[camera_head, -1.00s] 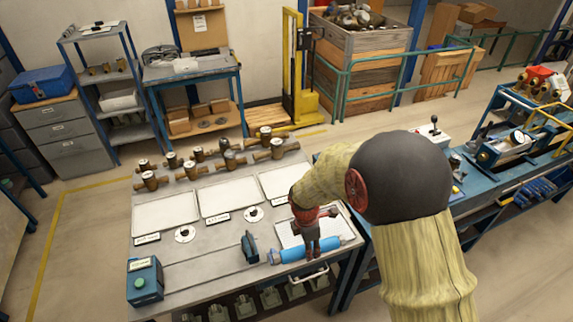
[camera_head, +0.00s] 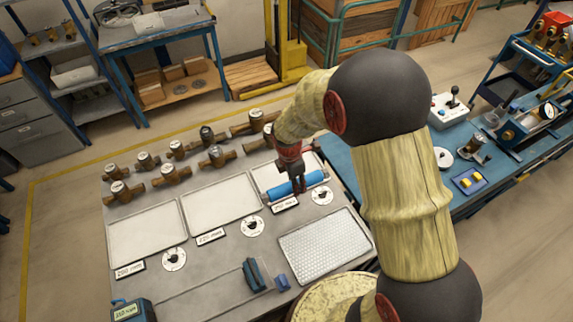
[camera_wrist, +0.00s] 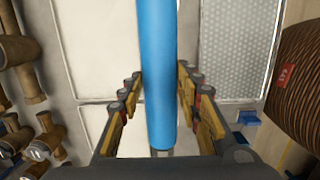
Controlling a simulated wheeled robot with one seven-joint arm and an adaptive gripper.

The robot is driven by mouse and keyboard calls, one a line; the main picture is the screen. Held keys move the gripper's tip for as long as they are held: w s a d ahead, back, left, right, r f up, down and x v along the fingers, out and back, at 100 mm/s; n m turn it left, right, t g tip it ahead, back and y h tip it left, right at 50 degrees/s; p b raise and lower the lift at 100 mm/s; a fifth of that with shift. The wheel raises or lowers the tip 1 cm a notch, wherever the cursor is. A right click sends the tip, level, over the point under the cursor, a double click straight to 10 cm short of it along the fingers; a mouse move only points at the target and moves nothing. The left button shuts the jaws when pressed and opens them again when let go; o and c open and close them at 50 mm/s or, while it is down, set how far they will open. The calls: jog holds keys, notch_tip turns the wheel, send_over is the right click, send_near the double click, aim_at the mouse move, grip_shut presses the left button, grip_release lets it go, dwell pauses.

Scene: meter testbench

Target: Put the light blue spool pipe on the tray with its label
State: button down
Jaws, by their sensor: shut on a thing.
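My gripper (camera_head: 297,184) is shut on the light blue spool pipe (camera_head: 311,180), around its middle. In the head view, the pipe lies level over the right-hand white tray (camera_head: 264,170). I cannot tell whether it touches the tray. In the wrist view, the pipe (camera_wrist: 157,60) runs lengthwise between the two fingers of my gripper (camera_wrist: 158,95). A label plate (camera_head: 285,205) sits in front of this tray. The middle tray (camera_head: 220,203) has a label (camera_head: 210,237), and the left tray (camera_head: 147,232) has one (camera_head: 130,270); both trays are empty. The label text is too small to read surely.
Several brass meters (camera_head: 216,157) stand behind the trays. Round white discs (camera_head: 252,226) lie in front of them. A ribbed grey mat (camera_head: 325,246) is empty at the front right. A dark blue clamp block (camera_head: 254,274) stands beside it. A blue side bench (camera_head: 345,165) adjoins on the right.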

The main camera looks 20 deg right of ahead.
jog(key=w+f, duration=0.3)
jog(key=w, duration=0.1)
jog(key=w+d+f+p, duration=0.1)
jog(key=w+f, duration=0.2)
jog(key=w, duration=0.2)
jog(key=w+d+f, duration=0.1)
jog(key=w+f, duration=0.2)
jog(key=w, duration=0.2)
jog(key=shift+w+f, duration=0.3)
jog(key=shift+f, duration=0.25)
jog(key=shift+f+p, duration=0.3)
jog(key=shift+f, duration=1.05)
jog(key=shift+f, duration=0.2)
jog(key=c, duration=1.3)
grip_release()
jog(key=shift+s, duration=0.1)
jog(key=shift+o, duration=0.2)
jog(key=shift+r, duration=0.1)
